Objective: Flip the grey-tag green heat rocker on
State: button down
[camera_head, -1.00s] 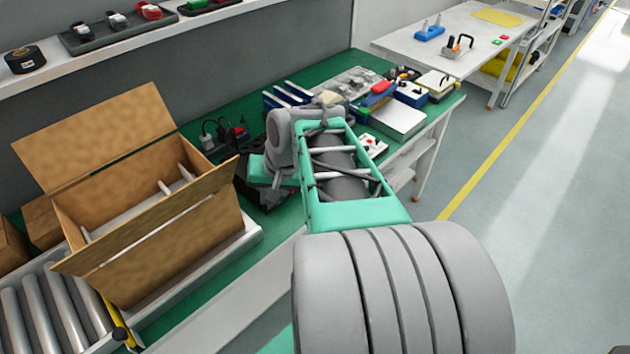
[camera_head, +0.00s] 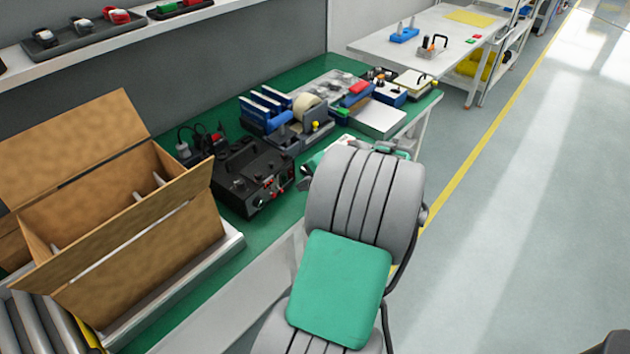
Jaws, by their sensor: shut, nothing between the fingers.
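A black machine (camera_head: 250,178) stands on the green bench top, with knobs and small coloured controls on its front face. Its front controls (camera_head: 276,186) show red and pale spots, too small to tell a green rocker, a grey tag or any switch position. My arm rises from the bottom of the head view, to the right of this machine. Its grey and green links hide what lies behind them. I cannot make out my gripper's fingers; they seem hidden behind my own arm.
An open cardboard box (camera_head: 110,220) stands left of the machine by a roller conveyor (camera_head: 40,325). Blue holders (camera_head: 265,110), a tape roll (camera_head: 308,104) and a white box (camera_head: 376,118) crowd the bench behind. The floor (camera_head: 510,220) to the right is clear.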

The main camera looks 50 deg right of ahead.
aim_at(286, 183)
jog(key=w, duration=0.4)
jog(key=shift+w+a+f, duration=0.1)
jog(key=shift+a+f, duration=0.1)
jog(key=shift+f, duration=0.2)
jog(key=shift+f, duration=0.1)
jog(key=shift+w+f+t+b, duration=0.1)
jog(key=shift+f+t+b, duration=0.3)
jog(key=shift+b, duration=0.05)
jog(key=shift+f+t+b, duration=0.25)
jog(key=shift+t+b, duration=0.25)
jog(key=shift+t, duration=0.1)
jog(key=shift+r+t, duration=0.15)
jog(key=shift+t, duration=0.25)
jog(key=shift+r+p, duration=0.2)
jog(key=shift+p, duration=0.1)
jog(key=shift+w+a+f, duration=0.1)
jog(key=shift+f, duration=0.1)
